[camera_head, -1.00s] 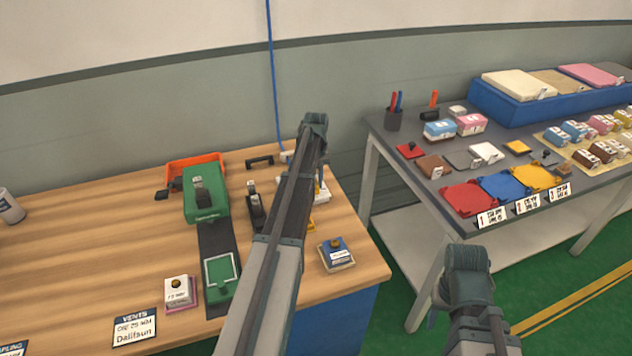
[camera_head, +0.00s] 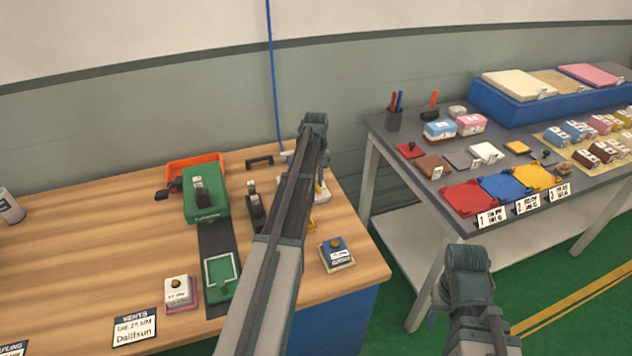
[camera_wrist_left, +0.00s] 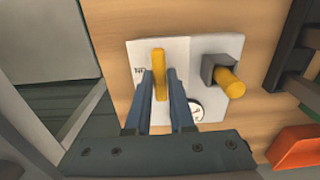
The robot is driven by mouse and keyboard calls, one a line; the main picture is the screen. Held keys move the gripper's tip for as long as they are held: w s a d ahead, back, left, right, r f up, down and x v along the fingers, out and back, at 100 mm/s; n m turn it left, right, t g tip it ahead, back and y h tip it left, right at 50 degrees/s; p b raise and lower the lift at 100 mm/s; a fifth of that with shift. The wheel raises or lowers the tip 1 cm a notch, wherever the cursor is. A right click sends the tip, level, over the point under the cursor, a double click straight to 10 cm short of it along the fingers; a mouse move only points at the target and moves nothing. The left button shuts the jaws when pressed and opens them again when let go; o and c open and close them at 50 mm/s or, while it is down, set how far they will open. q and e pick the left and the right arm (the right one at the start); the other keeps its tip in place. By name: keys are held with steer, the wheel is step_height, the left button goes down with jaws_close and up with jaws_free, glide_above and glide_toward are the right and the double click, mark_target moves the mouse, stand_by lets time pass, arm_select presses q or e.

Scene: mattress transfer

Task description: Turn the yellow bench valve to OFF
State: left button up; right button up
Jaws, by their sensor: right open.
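The yellow valve lever (camera_wrist_left: 158,66) stands on a pale plate (camera_wrist_left: 142,54) in the left wrist view, with small dark letters beside it. My left gripper (camera_wrist_left: 160,78) has one finger close on each side of the lever and appears shut on it. A second yellow knob (camera_wrist_left: 229,82) on a grey block sits to the right on the same plate.
The wooden bench (camera_head: 90,230) holds a green device (camera_head: 205,200), an orange tray (camera_head: 180,168), a black-handled tool (camera_head: 255,208) and a blue-topped block (camera_head: 336,250). A grey table (camera_head: 425,190) with coloured pads stands right. The bench's left side is largely clear.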

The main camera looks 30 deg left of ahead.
mark_target(316, 183)
arm_select(q)
steer(key=o, duration=0.4)
step_height(316, 183, up, 14)
steer(key=p, duration=1.3)
steer(key=shift+p, duration=0.4)
steer(key=shift+f, duration=0.15)
